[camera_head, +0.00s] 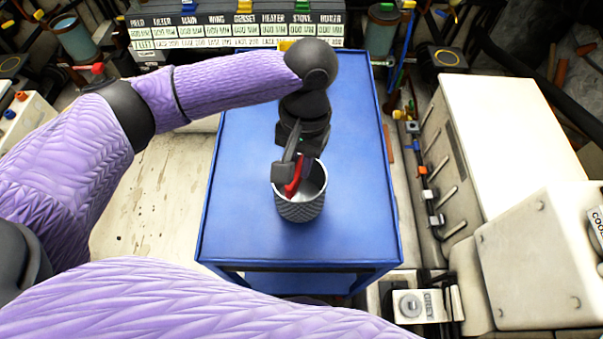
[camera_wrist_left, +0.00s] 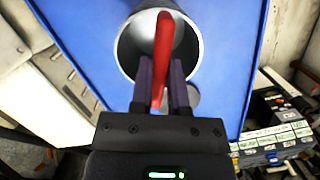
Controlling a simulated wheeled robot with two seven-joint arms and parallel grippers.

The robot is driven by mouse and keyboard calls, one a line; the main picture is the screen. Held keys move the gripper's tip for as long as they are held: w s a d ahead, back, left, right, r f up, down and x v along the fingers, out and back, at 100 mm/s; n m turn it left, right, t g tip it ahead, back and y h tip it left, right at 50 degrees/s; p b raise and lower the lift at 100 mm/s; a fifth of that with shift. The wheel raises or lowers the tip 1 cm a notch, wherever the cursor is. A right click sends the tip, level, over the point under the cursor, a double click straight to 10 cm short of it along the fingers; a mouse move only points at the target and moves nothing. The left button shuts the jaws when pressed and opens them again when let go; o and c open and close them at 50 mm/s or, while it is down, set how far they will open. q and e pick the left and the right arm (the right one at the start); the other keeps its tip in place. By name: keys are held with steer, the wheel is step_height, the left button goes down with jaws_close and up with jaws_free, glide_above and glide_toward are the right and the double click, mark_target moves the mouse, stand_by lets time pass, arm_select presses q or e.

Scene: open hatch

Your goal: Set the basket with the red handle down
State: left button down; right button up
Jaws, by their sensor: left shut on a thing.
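The grey, ribbed basket (camera_head: 299,209) is at the middle of the blue table (camera_head: 350,200) in the head view. Its red handle (camera_head: 294,184) rises over the opening. My left gripper (camera_head: 292,172) comes down from above and is shut on the red handle. In the left wrist view the handle (camera_wrist_left: 164,45) runs between the two fingers of the gripper (camera_wrist_left: 160,85), with the round basket rim (camera_wrist_left: 127,50) below it. I cannot tell whether the basket's bottom touches the table or hangs just above it. My right gripper is not in view.
The tabletop around the basket is bare. A labelled panel (camera_head: 235,30) stands behind the table. White cabinets (camera_head: 510,120) are on the right, with pale floor (camera_head: 140,200) on the left. A small round grey shape (camera_wrist_left: 193,96) shows beside the fingers in the wrist view.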

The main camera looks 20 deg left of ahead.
arm_select(q)
steer(key=x, duration=0.2)
steer(key=shift+w+f+b, duration=0.2)
steer(key=shift+f+b, duration=0.1)
steer(key=shift+f, duration=0.1)
steer(key=shift+r, duration=0.1)
steer(key=c, duration=0.6)
jaws_free()
steer(key=p+v, duration=0.4)
steer(key=v, duration=0.8)
steer(key=shift+d, duration=0.1)
